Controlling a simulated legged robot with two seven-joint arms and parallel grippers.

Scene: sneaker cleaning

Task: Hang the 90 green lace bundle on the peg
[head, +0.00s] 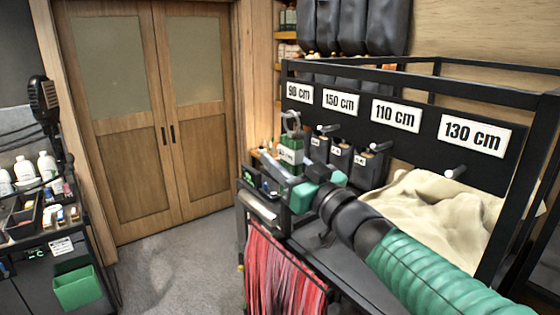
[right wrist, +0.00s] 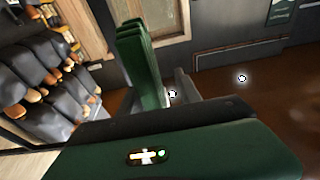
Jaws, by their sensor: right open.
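The green lace bundle (head: 291,143) with a white label is upright below the "90 cm" sign (head: 299,93). A pale loop (head: 291,122) at its top is where that sign's peg would be. I cannot make out the peg, nor whether the loop is around it. My right gripper (head: 287,172) is open at the bundle's lower part. In the right wrist view the green bundle (right wrist: 138,62) stands up beside a grey finger. I cannot tell whether they touch. My left gripper is out of view.
The black rack has more signs and pale-tipped pegs, including one under "130 cm" (head: 456,172). Dark bundles (head: 340,156) hang or stand right of the green one. Beige cloth (head: 430,210) lies at right. Red laces (head: 280,275) hang below my gripper. Floor is clear at left.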

